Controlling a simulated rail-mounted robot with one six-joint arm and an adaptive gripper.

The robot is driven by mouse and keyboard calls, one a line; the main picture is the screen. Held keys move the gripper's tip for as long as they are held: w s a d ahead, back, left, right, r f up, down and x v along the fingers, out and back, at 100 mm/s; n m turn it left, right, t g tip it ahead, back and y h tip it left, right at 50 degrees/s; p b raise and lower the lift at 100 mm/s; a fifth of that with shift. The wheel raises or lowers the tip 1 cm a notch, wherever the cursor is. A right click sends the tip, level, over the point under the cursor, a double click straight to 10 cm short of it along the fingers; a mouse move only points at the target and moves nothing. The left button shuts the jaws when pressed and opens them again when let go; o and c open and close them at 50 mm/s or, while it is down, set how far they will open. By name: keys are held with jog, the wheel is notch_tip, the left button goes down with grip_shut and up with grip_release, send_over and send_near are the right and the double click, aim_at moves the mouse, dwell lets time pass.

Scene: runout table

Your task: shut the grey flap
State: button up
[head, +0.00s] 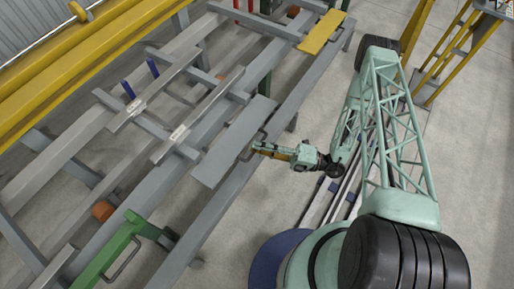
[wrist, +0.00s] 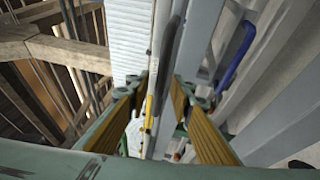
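The grey flap (head: 235,140) is a long flat plate on the grey frame, near the middle of the head view. A thin dark handle (head: 252,150) stands out from its right edge. My gripper (head: 259,148) is at this handle, reaching in from the right. In the wrist view, the two brown-padded fingers of my gripper (wrist: 162,86) stand apart, with a narrow light bar running between them. I cannot tell whether either finger touches it. The flap's tilt and hinge are not clear.
A yellow flap (head: 322,32) lies on the frame at the top, and a green flap (head: 112,250) with a handle is at the lower left. Yellow beams (head: 85,60) run along the upper left. Open floor (head: 465,150) lies to the right.

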jog(key=shift+a, duration=0.25)
jog(key=shift+c, duration=0.2)
grip_shut()
jog(key=shift+w+r, duration=0.1)
jog(key=shift+r, duration=0.15)
